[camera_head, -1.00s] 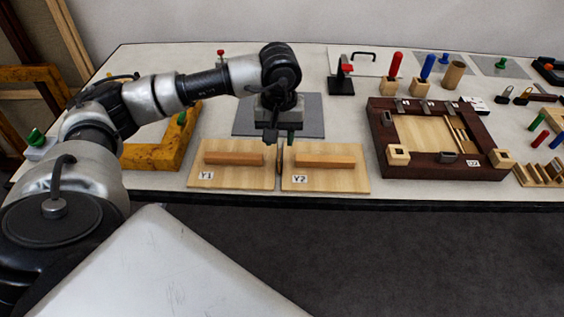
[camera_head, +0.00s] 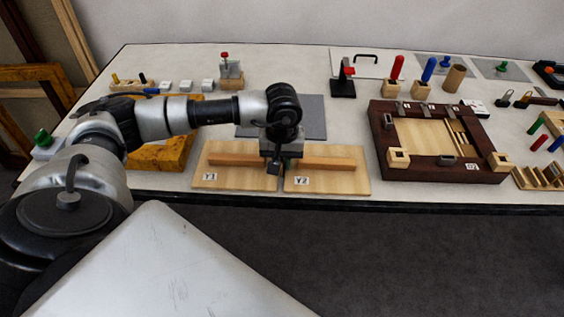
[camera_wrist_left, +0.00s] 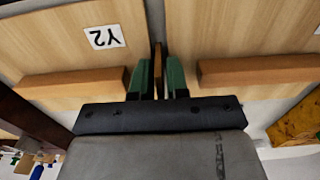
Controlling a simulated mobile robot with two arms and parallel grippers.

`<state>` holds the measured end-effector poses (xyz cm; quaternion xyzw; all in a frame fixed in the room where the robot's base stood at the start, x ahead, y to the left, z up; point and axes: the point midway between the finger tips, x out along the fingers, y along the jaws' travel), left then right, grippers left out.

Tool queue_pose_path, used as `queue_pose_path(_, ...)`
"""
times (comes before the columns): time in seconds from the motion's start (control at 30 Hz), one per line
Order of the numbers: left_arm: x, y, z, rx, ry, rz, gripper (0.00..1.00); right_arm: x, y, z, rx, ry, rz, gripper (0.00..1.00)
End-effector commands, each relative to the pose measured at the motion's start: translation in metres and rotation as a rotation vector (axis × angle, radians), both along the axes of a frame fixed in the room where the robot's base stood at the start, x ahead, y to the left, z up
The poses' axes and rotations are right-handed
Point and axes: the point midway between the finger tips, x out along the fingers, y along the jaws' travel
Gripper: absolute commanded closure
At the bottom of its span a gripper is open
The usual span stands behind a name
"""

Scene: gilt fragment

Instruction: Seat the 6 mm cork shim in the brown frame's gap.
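My left gripper (camera_head: 273,168) is lowered at the seam between boards Y1 (camera_head: 235,180) and Y2 (camera_head: 325,183). In the left wrist view its green-padded fingers (camera_wrist_left: 159,80) stand either side of a thin brown strip (camera_wrist_left: 158,62) on edge between the boards. A narrow gap seems to show beside the strip, so the fingers look open around it. The dark brown frame (camera_head: 380,145) lies at the right, with a pale panel and several thin strips (camera_head: 459,138) inside its right part. I cannot read which strip is 6 mm cork. My right gripper is out of view.
Each board carries an orange-brown bar (camera_head: 330,163). A grey mat (camera_head: 312,112) lies behind them. A yellow-brown frame (camera_head: 170,155) is at the left. A slotted wooden rack (camera_head: 540,177) stands right of the brown frame. Bare table separates the Y2 board from the brown frame.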

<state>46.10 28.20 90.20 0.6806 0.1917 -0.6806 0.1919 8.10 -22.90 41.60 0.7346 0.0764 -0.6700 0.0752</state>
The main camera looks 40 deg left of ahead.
Motion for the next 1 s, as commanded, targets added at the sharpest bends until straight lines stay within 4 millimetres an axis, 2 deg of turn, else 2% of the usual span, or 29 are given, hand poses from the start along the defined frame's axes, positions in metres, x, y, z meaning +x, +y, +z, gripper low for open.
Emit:
queue_pose_path(0.03, 0.000, 0.000, 0.000, 0.000, 0.000, 0.000, 0.93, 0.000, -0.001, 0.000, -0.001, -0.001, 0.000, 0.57)
queue_pose_path(0.1, 0.000, 0.000, 0.000, 0.000, 0.000, 0.000, 1.00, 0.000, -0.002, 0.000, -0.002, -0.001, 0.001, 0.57)
queue_pose_path(0.53, 0.001, 0.000, 0.005, 0.000, -0.001, 0.001, 1.00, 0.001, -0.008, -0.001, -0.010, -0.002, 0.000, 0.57)
queue_pose_path(0.67, 0.001, 0.000, 0.016, 0.000, -0.004, 0.000, 1.00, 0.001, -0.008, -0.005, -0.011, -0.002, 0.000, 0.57)
queue_pose_path(0.8, 0.001, 0.000, 0.041, 0.001, -0.007, 0.001, 1.00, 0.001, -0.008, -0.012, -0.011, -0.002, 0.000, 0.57)
queue_pose_path(1.0, 0.022, -0.042, 0.066, -0.004, -0.006, -0.005, 1.00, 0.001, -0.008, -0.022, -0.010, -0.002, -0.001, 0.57)
